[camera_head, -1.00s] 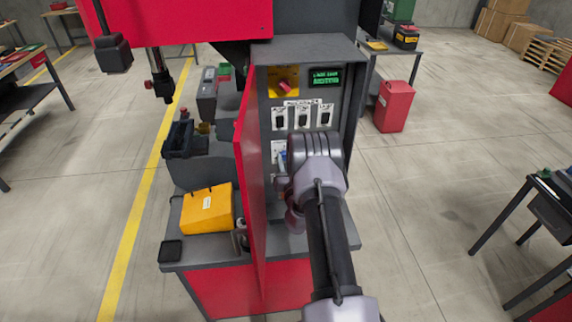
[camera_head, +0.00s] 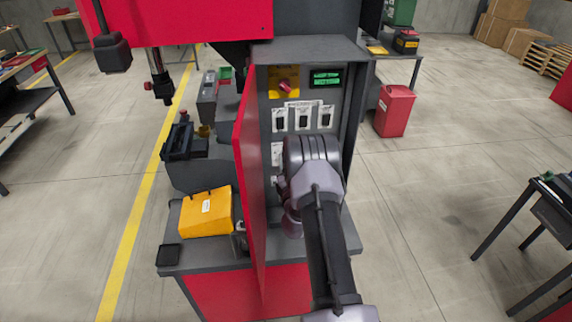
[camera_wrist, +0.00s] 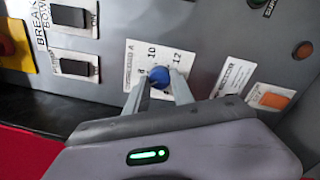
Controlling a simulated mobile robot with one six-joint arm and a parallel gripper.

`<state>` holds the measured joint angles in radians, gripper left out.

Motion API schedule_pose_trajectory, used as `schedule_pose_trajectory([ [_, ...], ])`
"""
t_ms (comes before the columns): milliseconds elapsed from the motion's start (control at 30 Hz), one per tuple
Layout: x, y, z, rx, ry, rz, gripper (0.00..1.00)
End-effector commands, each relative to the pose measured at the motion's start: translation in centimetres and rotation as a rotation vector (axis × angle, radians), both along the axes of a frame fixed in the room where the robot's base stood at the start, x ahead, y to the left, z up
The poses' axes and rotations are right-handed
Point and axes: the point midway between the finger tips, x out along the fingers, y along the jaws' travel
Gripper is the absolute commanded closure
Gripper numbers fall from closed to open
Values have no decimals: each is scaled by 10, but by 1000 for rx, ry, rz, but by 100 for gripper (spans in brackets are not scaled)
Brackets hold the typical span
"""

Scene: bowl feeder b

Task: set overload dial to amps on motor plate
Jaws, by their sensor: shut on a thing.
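The overload dial (camera_wrist: 160,76) is a blue knob on a white plate (camera_wrist: 150,52) marked "OVERLOAD A", with 8, 10 and 12 readable around it in the wrist view. My gripper (camera_wrist: 160,84) is shut on the dial, one finger on each side. The fingers hide the lower part of the scale, and the dial's pointer cannot be made out. In the head view my wrist hides the dial and my fingers. The motor plate cannot be identified in these frames.
The cabinet's red door (camera_head: 250,190) stands open just left of my arm. Breaker switches (camera_wrist: 72,68) and an orange button (camera_wrist: 274,99) flank the dial. A red rotary switch (camera_head: 285,87) and a lit green display (camera_head: 325,78) sit higher.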

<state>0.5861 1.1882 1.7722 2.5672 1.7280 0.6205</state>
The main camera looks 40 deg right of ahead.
Motion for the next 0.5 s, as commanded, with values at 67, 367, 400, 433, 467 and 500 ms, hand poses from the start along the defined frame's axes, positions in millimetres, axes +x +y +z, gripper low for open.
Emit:
schedule_pose_trajectory([
  [67, 0, 0, 0, 59, -36, 0, 100],
  [367, 0, 0, 1, 292, -180, -1, 100],
  [400, 0, 0, 1, 321, -197, 0, 100],
  [433, 0, 0, 1, 341, -209, 0, 100],
  [467, 0, 0, 1, 360, -221, 0, 100],
  [500, 0, 0, 1, 385, -236, 0, 100],
])
